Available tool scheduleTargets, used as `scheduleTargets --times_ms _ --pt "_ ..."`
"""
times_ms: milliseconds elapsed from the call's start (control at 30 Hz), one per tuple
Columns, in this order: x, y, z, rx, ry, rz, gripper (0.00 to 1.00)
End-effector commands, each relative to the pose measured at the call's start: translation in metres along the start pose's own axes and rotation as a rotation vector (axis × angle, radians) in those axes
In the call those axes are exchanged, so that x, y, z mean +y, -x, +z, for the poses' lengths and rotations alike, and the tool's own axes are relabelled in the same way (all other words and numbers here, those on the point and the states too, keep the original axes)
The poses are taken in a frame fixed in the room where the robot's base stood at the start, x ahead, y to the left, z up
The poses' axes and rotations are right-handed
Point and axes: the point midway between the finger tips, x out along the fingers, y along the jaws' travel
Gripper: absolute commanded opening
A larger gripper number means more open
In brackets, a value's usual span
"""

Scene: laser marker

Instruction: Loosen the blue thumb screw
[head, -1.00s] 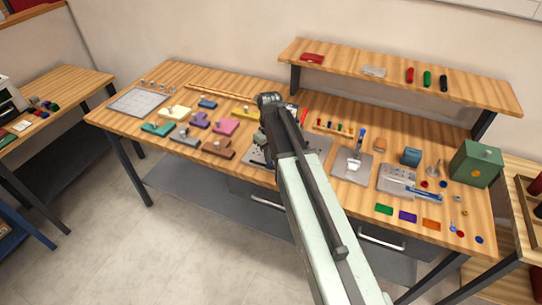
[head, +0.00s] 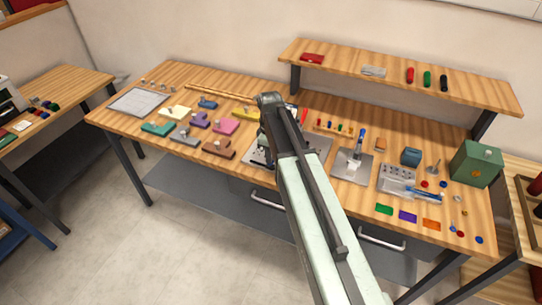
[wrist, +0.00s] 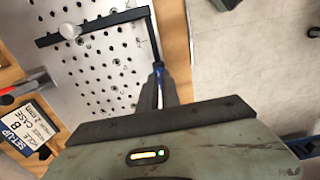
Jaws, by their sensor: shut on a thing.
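My gripper (wrist: 159,72) points down at the plate's right edge, near the bar's end. Its jaws are shut on a small blue part, which looks like the blue thumb screw (wrist: 160,98); only a sliver shows between the fingers. In the head view my arm hides the gripper and the screw; part of the plate (head: 318,150) shows beside the arm.
A label card (wrist: 27,130) lies left of the plate in the wrist view. In the head view, several coloured blocks stand left of my arm, including a brown one (head: 218,149). A second metal plate (head: 352,168) and a green box (head: 476,165) are to the right.

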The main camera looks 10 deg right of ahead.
Motion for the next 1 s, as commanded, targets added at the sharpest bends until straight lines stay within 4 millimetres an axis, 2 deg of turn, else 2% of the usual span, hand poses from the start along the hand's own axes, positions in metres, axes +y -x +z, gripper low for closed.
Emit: scheduleTargets --times_ms 300,333,400,767,867,1000 --pt "-0.002 0.000 0.002 -0.006 0.002 -0.005 0.00" --pt "-0.002 0.000 0.002 -0.006 0.002 -0.006 0.15" --pt "-0.002 0.000 0.002 -0.005 0.001 -0.005 0.29" --pt "-0.001 0.004 0.001 -0.002 0.001 -0.002 0.29" --pt "-0.001 0.014 0.001 -0.002 0.000 -0.002 0.29" --pt "-0.001 0.037 0.001 -0.002 0.001 -0.002 0.29"
